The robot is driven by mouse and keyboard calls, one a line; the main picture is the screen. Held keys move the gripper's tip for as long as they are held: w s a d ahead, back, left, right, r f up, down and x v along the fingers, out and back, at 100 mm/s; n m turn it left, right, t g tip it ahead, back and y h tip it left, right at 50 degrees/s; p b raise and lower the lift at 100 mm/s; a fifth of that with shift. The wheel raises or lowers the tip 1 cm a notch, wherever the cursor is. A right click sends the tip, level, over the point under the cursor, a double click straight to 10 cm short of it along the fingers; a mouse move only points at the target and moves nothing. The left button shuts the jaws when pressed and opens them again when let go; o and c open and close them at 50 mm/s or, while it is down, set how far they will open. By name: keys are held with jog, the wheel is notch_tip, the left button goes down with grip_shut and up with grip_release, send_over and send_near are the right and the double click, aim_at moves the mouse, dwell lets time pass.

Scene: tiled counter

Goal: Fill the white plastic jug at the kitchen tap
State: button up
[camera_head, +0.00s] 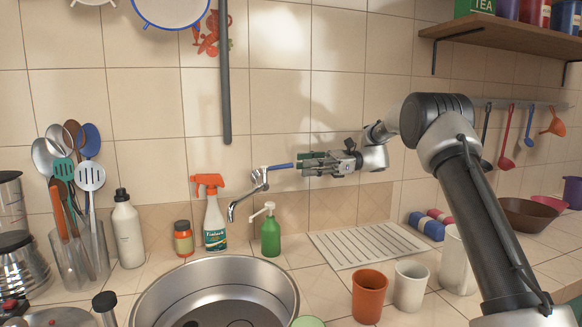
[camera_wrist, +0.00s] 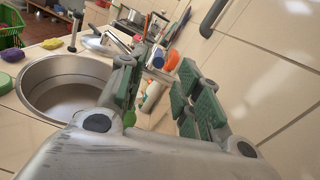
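The chrome tap (camera_head: 255,183), with a blue lever (camera_head: 281,166), stands at the wall behind the round steel sink (camera_head: 215,263). My gripper (camera_head: 303,163) is level with the lever, its fingertips just right of the lever's end; I cannot tell whether they touch. In the wrist view the fingers (camera_wrist: 157,75) are apart, with green pads and nothing held between them. A tall white vessel (camera_head: 453,258), probably the white plastic jug, stands on the counter at the right, partly hidden by my arm.
A shelf (camera_head: 505,36) overhangs the upper right.

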jog(key=shift+v, duration=2.2)
